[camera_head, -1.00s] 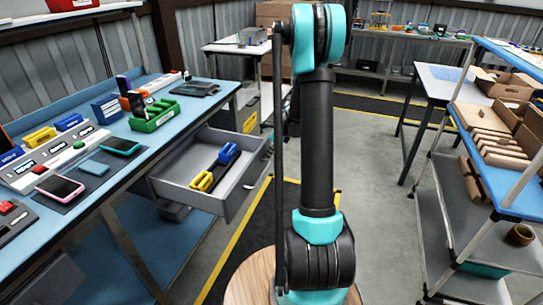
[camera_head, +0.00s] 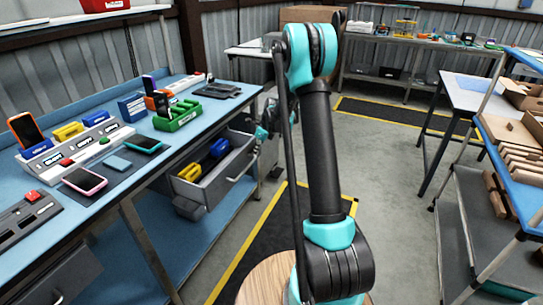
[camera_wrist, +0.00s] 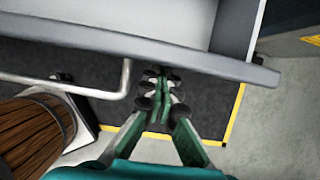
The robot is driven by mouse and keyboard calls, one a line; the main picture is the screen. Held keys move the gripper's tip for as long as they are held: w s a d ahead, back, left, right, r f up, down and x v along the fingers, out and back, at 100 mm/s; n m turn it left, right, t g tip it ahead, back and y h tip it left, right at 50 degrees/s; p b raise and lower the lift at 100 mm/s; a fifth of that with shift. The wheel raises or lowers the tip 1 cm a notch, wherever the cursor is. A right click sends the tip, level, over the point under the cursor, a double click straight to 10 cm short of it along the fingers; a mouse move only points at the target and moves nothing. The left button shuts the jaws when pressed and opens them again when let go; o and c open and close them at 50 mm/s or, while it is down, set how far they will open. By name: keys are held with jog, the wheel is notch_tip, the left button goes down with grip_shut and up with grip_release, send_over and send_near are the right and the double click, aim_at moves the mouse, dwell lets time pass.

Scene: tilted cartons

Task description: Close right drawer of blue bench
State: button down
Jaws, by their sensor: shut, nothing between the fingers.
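The right drawer (camera_head: 222,182) of the blue bench (camera_head: 170,150) is partly open in the head view. It is grey, with a handle on its front, and holds a blue and a yellow item. In the wrist view the drawer (camera_wrist: 150,41) crosses the top, with its pale handle bar (camera_wrist: 75,88) at left. My gripper (camera_wrist: 162,80) is shut and empty, its fingertips close to the drawer front, right of the handle. I cannot tell whether they touch it. In the head view, parts of my gripper (camera_head: 264,128) show just beyond the drawer's far corner.
The bench top holds phones (camera_head: 83,181), a green tray (camera_head: 178,115) and coloured boxes. A lower left drawer (camera_head: 60,275) is at the front. A shelf rack with cartons (camera_head: 500,150) stands at right. Grey floor with yellow-edged black mats lies between.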

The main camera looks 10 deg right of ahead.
aim_at(224, 143)
jog(key=w+a, duration=0.3)
jog(key=a, duration=0.1)
jog(key=w+a, duration=0.3)
jog(key=a, duration=0.2)
jog(key=w+a, duration=0.4)
jog(key=a, duration=0.1)
